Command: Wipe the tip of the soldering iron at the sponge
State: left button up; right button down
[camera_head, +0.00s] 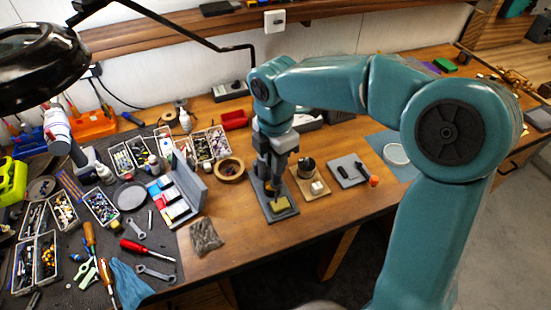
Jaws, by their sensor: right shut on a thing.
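A dark rectangular soldering stand (285,216) lies on the wooden bench near its front edge. A small yellow sponge (282,205) sits in the front part of that stand. My right gripper (277,180) points down over the stand, just behind the sponge. It is shut on the soldering iron (274,192), which is small and dark here and partly hidden by the fingers. The iron's lower end is close to the sponge; I cannot tell whether the tip touches it. My left gripper is not in view.
A wooden block with a cup (307,166) stands right of the stand, then a dark tray (348,171). A wooden bowl (229,169) and a grey upright case (187,180) stand to the left. Tools crowd the left mat. A black lamp (40,65) overhangs the upper left.

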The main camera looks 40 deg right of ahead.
jog(key=shift+f+b, duration=0.4)
jog(key=shift+f, duration=0.2)
dwell(0.9)
